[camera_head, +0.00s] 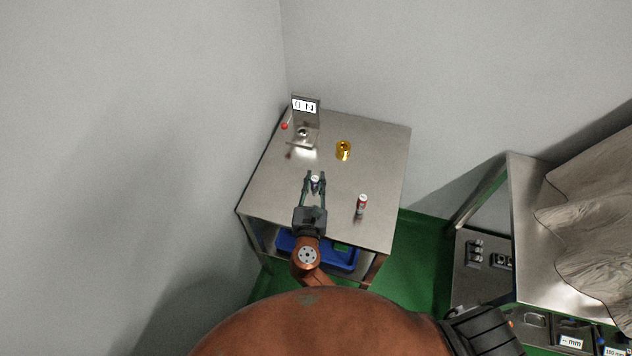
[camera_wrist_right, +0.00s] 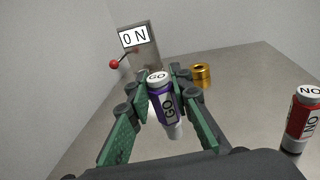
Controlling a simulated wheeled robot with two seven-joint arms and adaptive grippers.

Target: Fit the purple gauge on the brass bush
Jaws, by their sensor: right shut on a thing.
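The purple gauge (camera_wrist_right: 164,105) has a white top marked GO and a pale lower end. It is held roughly upright between the fingers of my right gripper (camera_wrist_right: 157,95). In the head view the gauge (camera_head: 315,181) shows small between the fingertips of the right gripper (camera_head: 315,183), over the near left part of the table. The brass bush (camera_head: 343,150) stands on the table beyond the gripper and to its right, apart from the gauge. It also shows in the right wrist view (camera_wrist_right: 201,76), with a dark hole in its top. My left gripper is not in view.
A red gauge (camera_head: 361,204) marked NO stands to the right of the gripper. Walls stand behind and left.

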